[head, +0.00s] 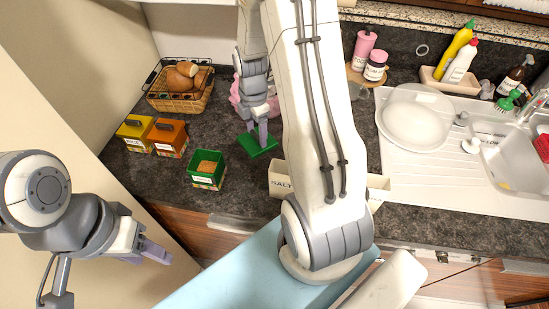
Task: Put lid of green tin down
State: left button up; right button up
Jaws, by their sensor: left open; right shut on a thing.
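The green tin (206,177) stands uncovered on the dark counter, with brown contents showing. Its green lid (249,147) is just right of and behind the tin, at or close above the counter; I cannot tell if it touches. My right gripper (260,137) points down and is shut on the lid, reaching it from behind. My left gripper (158,252) is open and empty, low at the left in front of the counter.
A yellow tin (135,136) and an orange tin (169,139), both lidded, stand left of the green tin. A bread basket (188,98) is behind them. A cream box marked SALT (280,184) stands right, partly hidden by my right arm. A sink (520,165) is far right.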

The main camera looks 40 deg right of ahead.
aim_at(257, 134)
notch_tip(257, 134, down, 3)
jog(key=shift+d+f, duration=0.1)
jog(key=shift+f, duration=0.1)
notch_tip(257, 134, down, 3)
jog(key=shift+f+p, duration=0.2)
jog(key=shift+p, duration=0.4)
jog(key=shift+f, duration=0.3)
jog(key=shift+s+f, duration=0.1)
jog(key=shift+f, duration=0.05)
jog(key=o, duration=1.5)
jog(key=shift+o, duration=0.2)
